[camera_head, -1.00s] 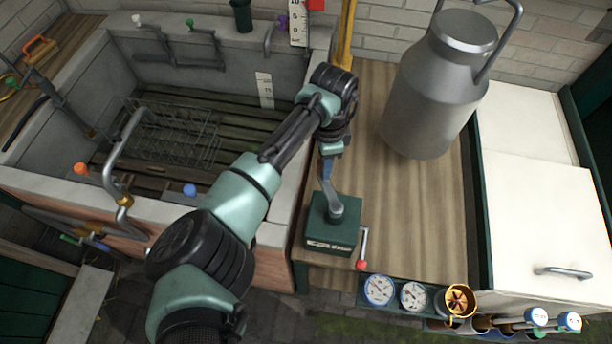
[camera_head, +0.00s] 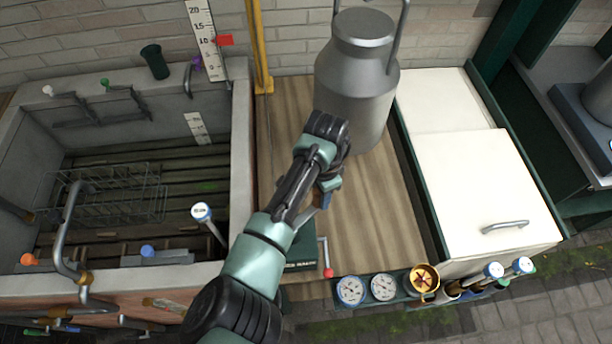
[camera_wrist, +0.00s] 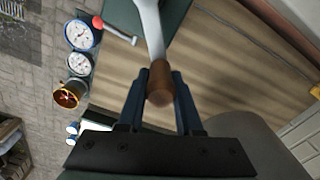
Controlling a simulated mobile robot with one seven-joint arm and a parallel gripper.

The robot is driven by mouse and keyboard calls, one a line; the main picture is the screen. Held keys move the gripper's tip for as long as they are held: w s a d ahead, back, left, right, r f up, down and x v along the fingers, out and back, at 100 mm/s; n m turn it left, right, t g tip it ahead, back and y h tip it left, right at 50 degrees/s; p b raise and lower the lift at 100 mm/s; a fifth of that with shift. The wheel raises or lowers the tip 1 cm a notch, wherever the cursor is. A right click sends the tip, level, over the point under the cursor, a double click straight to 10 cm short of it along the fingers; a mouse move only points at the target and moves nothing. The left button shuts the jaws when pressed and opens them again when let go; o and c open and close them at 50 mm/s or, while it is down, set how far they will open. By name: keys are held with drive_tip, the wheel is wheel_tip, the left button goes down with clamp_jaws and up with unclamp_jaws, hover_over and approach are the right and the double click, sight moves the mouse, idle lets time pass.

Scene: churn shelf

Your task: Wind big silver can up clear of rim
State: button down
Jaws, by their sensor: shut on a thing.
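The big silver can (camera_head: 350,85) stands upright at the back of the wooden counter in the head view; my arm covers part of its base, and I cannot tell whether it touches the counter. In the wrist view my gripper (camera_wrist: 160,100) is shut on the brown crank grip (camera_wrist: 160,82), with blue fingers on either side. The silver crank arm (camera_wrist: 152,30) runs from the grip to the green winch box (camera_wrist: 178,12). In the head view the gripper (camera_head: 324,198) is in front of the can, and my forearm hides much of the winch box (camera_head: 305,245).
A red-knobbed lever (camera_head: 327,270) sits beside the winch box. Gauges (camera_head: 352,290) line the front edge. A stone basin (camera_head: 240,170) with a wire rack is left; a yellow post (camera_head: 258,60) and ruler (camera_head: 203,40) stand behind. A white cabinet (camera_head: 480,180) is right.

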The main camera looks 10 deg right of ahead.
drive_tip(key=s, duration=0.1)
drive_tip(key=s+d, duration=0.1)
drive_tip(key=s, duration=0.1)
drive_tip(key=shift+f+p, duration=0.2)
drive_tip(key=shift+p, duration=0.1)
drive_tip(key=c, duration=1)
unclamp_jaws()
drive_tip(key=shift+f, duration=0.1)
drive_tip(key=o, duration=0.5)
drive_tip(key=shift+w+r, duration=0.15)
drive_tip(key=shift+r, duration=0.05)
wheel_tip(320, 180, up, 13)
drive_tip(key=b, duration=0.2)
drive_tip(key=shift+b, duration=0.4)
